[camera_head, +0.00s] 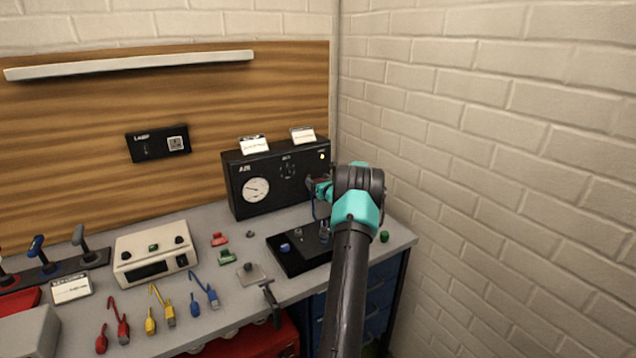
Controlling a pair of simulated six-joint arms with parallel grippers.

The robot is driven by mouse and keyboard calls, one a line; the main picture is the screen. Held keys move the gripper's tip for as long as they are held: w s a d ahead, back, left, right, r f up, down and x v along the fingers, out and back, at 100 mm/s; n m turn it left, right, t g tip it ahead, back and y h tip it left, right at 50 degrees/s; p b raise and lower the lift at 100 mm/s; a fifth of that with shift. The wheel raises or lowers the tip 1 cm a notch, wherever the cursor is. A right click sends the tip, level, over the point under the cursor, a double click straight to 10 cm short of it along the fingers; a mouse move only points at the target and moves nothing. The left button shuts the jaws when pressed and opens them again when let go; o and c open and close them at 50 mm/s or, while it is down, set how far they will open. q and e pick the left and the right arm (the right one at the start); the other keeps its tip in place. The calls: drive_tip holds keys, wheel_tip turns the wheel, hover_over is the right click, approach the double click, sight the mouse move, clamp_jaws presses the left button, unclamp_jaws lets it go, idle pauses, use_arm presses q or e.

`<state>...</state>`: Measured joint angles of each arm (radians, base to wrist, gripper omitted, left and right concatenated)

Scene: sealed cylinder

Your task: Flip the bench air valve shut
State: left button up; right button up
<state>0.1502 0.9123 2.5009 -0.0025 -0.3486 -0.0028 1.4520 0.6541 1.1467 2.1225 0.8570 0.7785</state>
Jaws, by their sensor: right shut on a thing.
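The black air panel (240,191), marked AIR and with a round white gauge (256,190), stands at the back of the bench by the corner. My right arm reaches in from the bottom, and its teal and black gripper (320,190) is at the lower right of the panel's front. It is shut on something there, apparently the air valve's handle. The gripper and wrist hide the valve, so its position cannot be told. My left gripper is not in view.
A black base (288,262) with small fittings lies just below the gripper. A beige box (155,254), coloured cables (168,305) and small red and green parts lie to the left on the grey bench. A brick wall (480,150) closes off the right side.

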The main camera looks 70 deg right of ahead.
drive_tip(key=o, duration=0.9)
drive_tip(key=v, duration=1.7)
drive_tip(key=shift+a, duration=0.3)
